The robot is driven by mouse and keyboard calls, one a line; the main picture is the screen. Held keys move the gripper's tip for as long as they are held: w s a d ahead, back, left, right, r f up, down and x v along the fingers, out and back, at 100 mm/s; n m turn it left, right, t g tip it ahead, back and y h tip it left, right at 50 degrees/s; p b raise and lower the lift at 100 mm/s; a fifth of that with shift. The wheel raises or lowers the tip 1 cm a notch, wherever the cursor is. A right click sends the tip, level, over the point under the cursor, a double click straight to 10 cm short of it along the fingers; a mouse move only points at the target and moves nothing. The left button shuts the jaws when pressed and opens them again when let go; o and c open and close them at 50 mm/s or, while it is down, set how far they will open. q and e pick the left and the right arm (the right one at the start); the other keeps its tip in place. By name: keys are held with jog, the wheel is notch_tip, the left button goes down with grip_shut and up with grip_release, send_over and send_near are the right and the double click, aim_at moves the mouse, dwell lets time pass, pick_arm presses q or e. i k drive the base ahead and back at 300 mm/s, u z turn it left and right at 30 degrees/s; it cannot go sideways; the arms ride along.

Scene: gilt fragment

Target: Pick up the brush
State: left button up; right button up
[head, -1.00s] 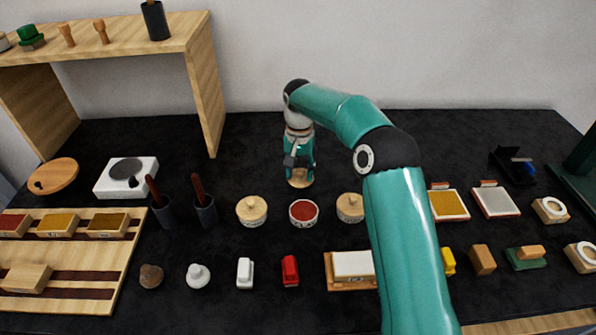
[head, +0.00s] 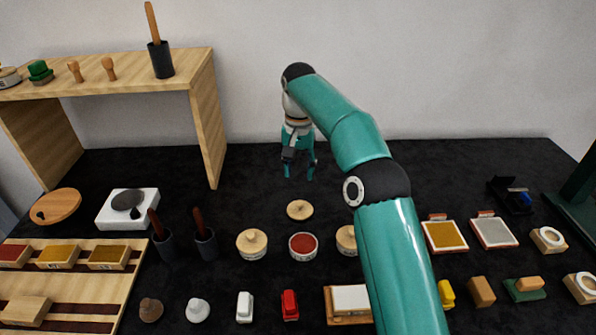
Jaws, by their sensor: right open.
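A wooden-handled tool (head: 152,22), possibly a brush, stands upright in a dark cup (head: 160,60) on the wooden shelf at the left. Two dark-red handles, one at the left (head: 154,222) and one at the right (head: 199,222), stand in dark cups on the table; their lower ends are hidden. I cannot tell which of these is the brush. My right gripper (head: 299,176) is open and empty, fingers down, above and behind a round wooden lid (head: 299,209) lying on the table. My left gripper is not in view.
An open pot with red contents (head: 303,246) stands in front of the lid, between two lidded pots. My right arm covers part of the table right of centre. The wooden shelf (head: 203,120) stands at the back left. The black table behind the lid is clear.

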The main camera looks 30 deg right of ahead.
aim_at(289, 299)
jog(key=k, duration=1.45)
